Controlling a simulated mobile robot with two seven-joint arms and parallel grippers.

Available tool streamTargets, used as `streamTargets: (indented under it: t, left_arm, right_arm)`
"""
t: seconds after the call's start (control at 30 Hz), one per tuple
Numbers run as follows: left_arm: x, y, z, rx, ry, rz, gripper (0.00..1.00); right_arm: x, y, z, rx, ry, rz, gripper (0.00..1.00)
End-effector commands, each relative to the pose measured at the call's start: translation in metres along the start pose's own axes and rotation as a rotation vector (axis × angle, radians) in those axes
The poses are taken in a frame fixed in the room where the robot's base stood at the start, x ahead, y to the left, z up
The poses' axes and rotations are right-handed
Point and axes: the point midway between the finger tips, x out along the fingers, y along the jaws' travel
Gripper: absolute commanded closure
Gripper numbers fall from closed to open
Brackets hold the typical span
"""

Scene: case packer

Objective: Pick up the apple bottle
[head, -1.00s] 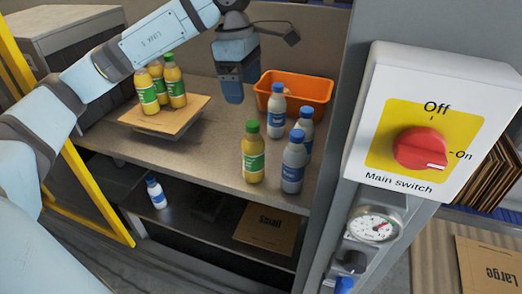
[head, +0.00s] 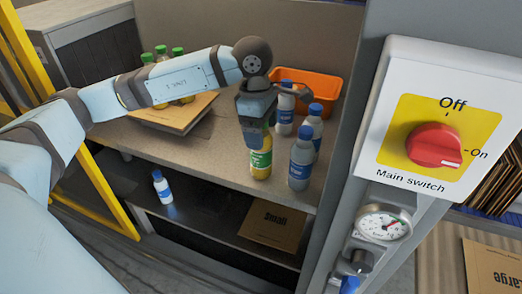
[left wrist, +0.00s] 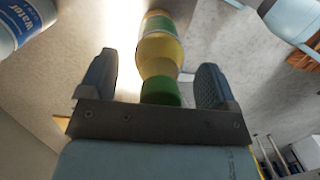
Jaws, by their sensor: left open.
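A yellow bottle with a green cap and green label (head: 261,165) stands upright on the shelf top near its front edge; I take it as the apple bottle, though its label is too small to read. My left gripper (head: 258,135) is above it, pointing down, and hides its cap and upper part. In the left wrist view the bottle (left wrist: 160,50) has its green cap and neck between the two fingers of the gripper (left wrist: 157,72). Gaps show on both sides, so the fingers are open around it. My right gripper is not in view.
Blue-capped water bottles (head: 300,163) stand close on the right, before an orange bin (head: 318,88). Several similar green-capped bottles (head: 162,54) stand on a board (head: 172,118) behind my arm. One small blue-capped bottle (head: 161,188) is on the lower shelf. A main switch box (head: 432,120) is at right.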

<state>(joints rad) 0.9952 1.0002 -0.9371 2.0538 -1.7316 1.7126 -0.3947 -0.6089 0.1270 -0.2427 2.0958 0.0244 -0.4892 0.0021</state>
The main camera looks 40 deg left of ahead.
Motion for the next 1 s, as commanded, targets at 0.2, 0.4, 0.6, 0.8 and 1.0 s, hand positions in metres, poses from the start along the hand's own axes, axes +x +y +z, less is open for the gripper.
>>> streamTargets:
  t: [0.2, 0.4, 0.6, 0.8, 1.0]
  left_arm:
    - [-0.001, 0.000, 0.000, 0.000, -0.001, 0.001, 0.33]
    - [-0.001, 0.000, 0.000, 0.001, -0.001, 0.001, 0.79]
    - [-0.001, 0.000, 0.000, 0.001, -0.001, 0.002, 0.94]
    - [-0.005, 0.000, 0.001, 0.001, -0.002, 0.003, 0.94]
    - [-0.028, 0.001, 0.004, 0.002, -0.003, 0.005, 0.94]
  right_arm:
    - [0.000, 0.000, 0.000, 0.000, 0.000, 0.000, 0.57]
    - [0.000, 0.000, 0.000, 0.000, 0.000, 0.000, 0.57]
    - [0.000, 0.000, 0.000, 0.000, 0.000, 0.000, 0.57]
    - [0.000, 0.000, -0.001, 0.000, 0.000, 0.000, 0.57]
    - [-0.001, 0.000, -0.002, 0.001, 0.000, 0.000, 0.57]
